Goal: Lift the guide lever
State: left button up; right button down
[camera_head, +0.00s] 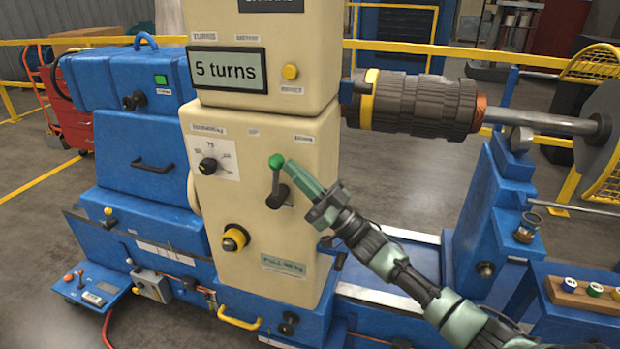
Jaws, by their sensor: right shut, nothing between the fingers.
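The guide lever (277,181) is a dark lever with a green knob on the front of the cream machine panel (265,215). Its knob points up. My right gripper (291,164) comes in from the lower right, with its fingertips close beside the green knob on its right side. The fingers look closed together with nothing held between them. I cannot tell whether they touch the knob. My left gripper is not in view.
Above the lever, a display (229,70) reads "5 turns". A dial (208,165) and a yellow knob (235,238) are on the same panel. A dark rotor (415,103) on a shaft (545,121) lies at the right. A blue base surrounds the panel.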

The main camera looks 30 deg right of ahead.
aim_at(279, 170)
jog(key=w+a, duration=0.1)
jog(key=w+a+b, duration=0.1)
jog(key=w, duration=0.1)
jog(key=shift+w+a+r+b, duration=0.1)
jog(key=shift+w+r+b, duration=0.1)
jog(key=shift+w+b, duration=0.1)
jog(key=shift+w+a, duration=0.1)
jog(key=shift+a, duration=0.05)
jog(key=shift+w+a+r+b, duration=0.15)
jog(key=shift+b, duration=0.2)
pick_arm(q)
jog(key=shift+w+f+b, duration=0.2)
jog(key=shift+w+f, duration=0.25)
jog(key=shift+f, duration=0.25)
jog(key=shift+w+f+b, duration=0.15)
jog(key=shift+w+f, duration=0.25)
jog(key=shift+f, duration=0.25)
pick_arm(e)
jog(key=shift+w+a+r, duration=0.1)
jog(key=shift+w+a, duration=0.3)
jog(key=shift+w, duration=0.05)
